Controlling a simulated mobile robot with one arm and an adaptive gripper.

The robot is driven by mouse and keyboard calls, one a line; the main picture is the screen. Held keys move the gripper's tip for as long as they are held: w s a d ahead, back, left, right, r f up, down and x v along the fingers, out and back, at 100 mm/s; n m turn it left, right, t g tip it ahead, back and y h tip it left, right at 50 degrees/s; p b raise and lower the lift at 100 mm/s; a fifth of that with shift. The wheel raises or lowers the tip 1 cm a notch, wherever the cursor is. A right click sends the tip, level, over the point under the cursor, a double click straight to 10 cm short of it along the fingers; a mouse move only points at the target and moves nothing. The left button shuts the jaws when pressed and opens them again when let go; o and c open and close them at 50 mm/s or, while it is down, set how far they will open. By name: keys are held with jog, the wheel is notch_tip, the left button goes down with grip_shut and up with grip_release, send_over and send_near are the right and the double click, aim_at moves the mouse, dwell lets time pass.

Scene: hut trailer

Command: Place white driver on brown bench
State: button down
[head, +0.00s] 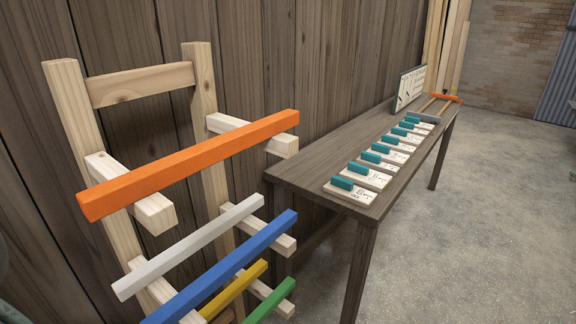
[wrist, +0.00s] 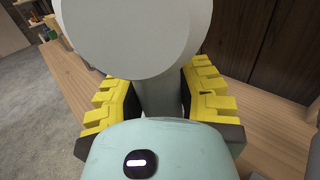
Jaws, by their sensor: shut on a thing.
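In the wrist view my gripper (wrist: 158,95) is shut, with its yellow-padded fingers on both sides of the grey-white neck of the white driver (wrist: 135,35). The driver's large rounded end fills the top middle of that view. A pale teal block (wrist: 190,155) with a black button lies below the fingers; I cannot tell whether it is part of the driver. A brown wooden surface (wrist: 75,80) shows behind and below the driver. In the head view a brown bench (head: 310,178) stands along the plank wall; I cannot tell whether these are the same. My gripper is outside the head view.
Several teal-topped wooden blocks (head: 370,177) stand in a row on the bench, with a panel (head: 409,88) and an orange-ended item (head: 440,97) farther back. A wooden rack (head: 205,90) with coloured bars is at the left. Floor (head: 480,220) at the right is clear.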

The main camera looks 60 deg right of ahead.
jog(key=shift+w+a, duration=0.1)
jog(key=shift+f, duration=0.15)
jog(key=shift+f+b, duration=3.05)
jog(key=shift+f, duration=1.9)
jog(key=c, duration=0.7)
grip_release()
jog(key=shift+c, duration=0.2)
